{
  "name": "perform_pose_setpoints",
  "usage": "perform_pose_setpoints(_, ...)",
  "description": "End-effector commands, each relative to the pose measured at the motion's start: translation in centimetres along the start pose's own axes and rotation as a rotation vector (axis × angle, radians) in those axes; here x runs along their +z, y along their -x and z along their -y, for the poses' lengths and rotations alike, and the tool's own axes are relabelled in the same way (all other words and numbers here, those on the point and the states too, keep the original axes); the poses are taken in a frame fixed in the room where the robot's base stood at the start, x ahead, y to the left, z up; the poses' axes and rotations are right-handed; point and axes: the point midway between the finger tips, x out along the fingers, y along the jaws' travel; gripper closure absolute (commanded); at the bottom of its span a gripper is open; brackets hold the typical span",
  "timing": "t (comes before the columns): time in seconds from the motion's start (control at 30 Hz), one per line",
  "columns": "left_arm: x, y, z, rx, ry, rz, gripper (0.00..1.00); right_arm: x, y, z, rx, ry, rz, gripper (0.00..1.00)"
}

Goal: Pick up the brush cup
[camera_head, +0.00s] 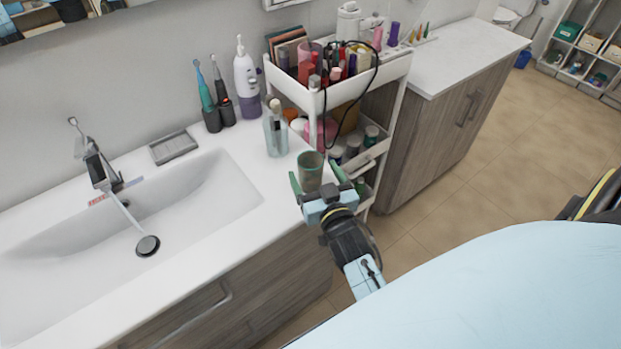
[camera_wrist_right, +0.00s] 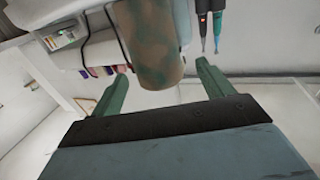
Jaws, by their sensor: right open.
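A green, mottled cup (camera_head: 310,166) stands near the counter's right front corner. My right gripper (camera_head: 316,178) is open, with one green finger on each side of this cup. In the right wrist view the cup (camera_wrist_right: 148,40) shows brown-green between and beyond the spread fingers (camera_wrist_right: 163,70). A gap shows at the right finger; contact at the left one cannot be told. A clear, pale blue cup holding brushes (camera_head: 275,136) stands upright on the counter behind and left of the green cup. My left gripper is not in view.
A white cart (camera_head: 393,72) full of cosmetics stands close behind and right of the cup, with a black cable hanging down. A purple-white pump bottle (camera_head: 246,78) and electric toothbrushes (camera_head: 207,95) stand at the back. The sink (camera_head: 190,200) lies left, its tap running.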

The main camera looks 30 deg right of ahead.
Motion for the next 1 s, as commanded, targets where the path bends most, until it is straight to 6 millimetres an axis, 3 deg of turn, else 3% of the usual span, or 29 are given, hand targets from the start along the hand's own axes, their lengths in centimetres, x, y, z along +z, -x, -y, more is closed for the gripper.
perform_pose_setpoints(0.17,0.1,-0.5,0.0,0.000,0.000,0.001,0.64,-0.1,-1.3,-0.1,-0.001,0.003,-0.002,0.21)
perform_pose_setpoints(0.43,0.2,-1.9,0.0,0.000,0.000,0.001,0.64,-0.1,-5.1,-0.2,-0.001,0.002,0.000,0.21)
perform_pose_setpoints(0.73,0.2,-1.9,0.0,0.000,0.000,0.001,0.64,-0.3,-5.7,-0.2,0.000,0.001,0.001,0.21)
perform_pose_setpoints(1.0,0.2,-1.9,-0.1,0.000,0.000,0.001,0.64,-0.3,-5.7,-0.2,0.000,0.001,0.001,0.53)
